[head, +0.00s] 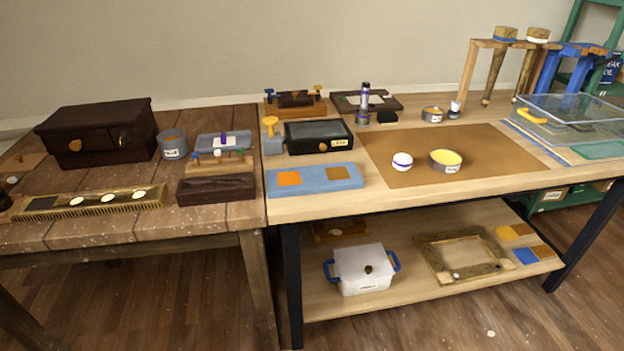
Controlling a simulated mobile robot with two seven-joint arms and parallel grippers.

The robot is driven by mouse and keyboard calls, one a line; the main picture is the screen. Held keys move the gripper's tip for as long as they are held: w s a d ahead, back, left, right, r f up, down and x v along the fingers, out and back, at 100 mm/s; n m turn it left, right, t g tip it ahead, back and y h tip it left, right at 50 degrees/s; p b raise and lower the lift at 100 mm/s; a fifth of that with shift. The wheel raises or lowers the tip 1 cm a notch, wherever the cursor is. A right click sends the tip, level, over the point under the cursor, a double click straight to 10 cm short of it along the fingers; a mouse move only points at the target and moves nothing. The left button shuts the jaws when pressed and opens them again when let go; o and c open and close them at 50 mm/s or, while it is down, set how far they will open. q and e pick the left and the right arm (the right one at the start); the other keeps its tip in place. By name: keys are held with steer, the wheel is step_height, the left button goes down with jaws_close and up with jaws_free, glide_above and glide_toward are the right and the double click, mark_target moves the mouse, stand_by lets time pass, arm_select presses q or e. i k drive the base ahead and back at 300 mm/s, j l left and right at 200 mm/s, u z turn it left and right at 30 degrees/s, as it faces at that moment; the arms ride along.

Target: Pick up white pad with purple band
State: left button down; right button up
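The white pad with a purple band (402,161) sits on the brown mat (490,148) on the right-hand table. It is small and round, with the dark purple band around its middle. It stands just left of a grey tin with yellow contents (445,160), with a small gap between them. Nothing covers the pad. Neither of my grippers shows in the head view.
A blue board with orange and brown squares (315,179) lies left of the mat. A black box (318,137) stands behind it. A clear lidded case (575,119) is at the right. The mat's front and right areas are clear.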

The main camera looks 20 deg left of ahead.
mark_target(402, 161)
steer(key=i+l+u, duration=0.1)
steer(key=u, duration=1.15)
steer(key=l+u, duration=0.85)
steer(key=k+l+u, duration=0.2)
steer(key=l, duration=0.25)
steer(key=l+u, duration=0.2)
steer(key=l, duration=0.2)
